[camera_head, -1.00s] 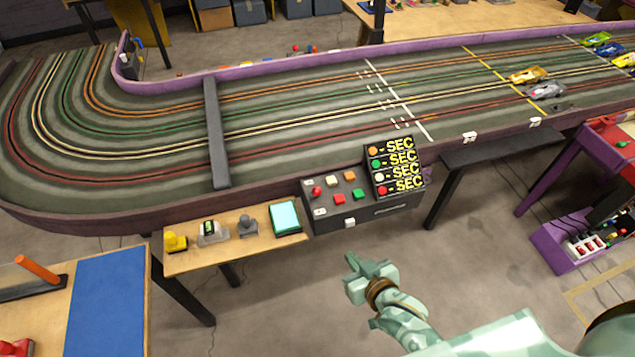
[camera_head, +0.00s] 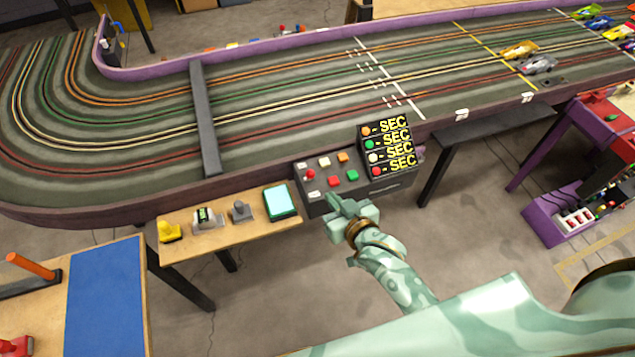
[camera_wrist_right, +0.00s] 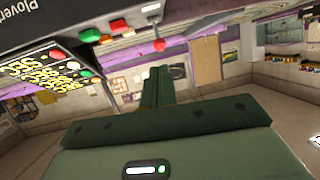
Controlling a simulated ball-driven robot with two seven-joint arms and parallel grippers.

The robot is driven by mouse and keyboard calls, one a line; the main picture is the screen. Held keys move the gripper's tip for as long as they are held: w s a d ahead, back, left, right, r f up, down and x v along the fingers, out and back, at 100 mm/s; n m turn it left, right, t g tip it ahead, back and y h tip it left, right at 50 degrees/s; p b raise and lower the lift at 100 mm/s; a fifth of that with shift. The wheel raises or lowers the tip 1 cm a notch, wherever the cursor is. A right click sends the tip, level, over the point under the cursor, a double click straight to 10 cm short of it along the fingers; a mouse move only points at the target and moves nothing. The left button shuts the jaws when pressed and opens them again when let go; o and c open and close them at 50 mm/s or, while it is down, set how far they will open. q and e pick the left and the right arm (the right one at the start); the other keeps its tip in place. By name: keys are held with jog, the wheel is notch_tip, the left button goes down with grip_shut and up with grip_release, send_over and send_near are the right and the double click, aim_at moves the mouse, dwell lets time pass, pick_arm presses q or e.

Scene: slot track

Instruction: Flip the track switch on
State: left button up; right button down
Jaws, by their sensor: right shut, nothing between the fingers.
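The dark control box (camera_head: 325,207) is mounted at the near edge of the slot track (camera_head: 130,120). Its top carries a red-knobbed lever (camera_head: 311,174) and several coloured buttons (camera_head: 343,157). In the right wrist view the box (camera_wrist_right: 45,28) appears tilted, and the red knob (camera_wrist_right: 158,45) shows just above the fingertips. I cannot tell from these views whether the lever is on or off. My right gripper (camera_head: 336,203) is shut and empty at the box's near edge, covering part of its front. The shut fingers show in the wrist view (camera_wrist_right: 157,82). My left gripper is not in view.
A lit panel of "SEC" readouts (camera_head: 389,145) stands at the box's right. A small wooden shelf (camera_head: 235,237) to its left holds a yellow item (camera_head: 169,232), a grey joystick (camera_head: 240,211) and a tablet (camera_head: 281,203). Cars (camera_head: 540,64) sit on the track at right.

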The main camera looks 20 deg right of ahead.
aim_at(312, 176)
jog(key=b+x, duration=0.2)
jog(key=x, duration=0.7)
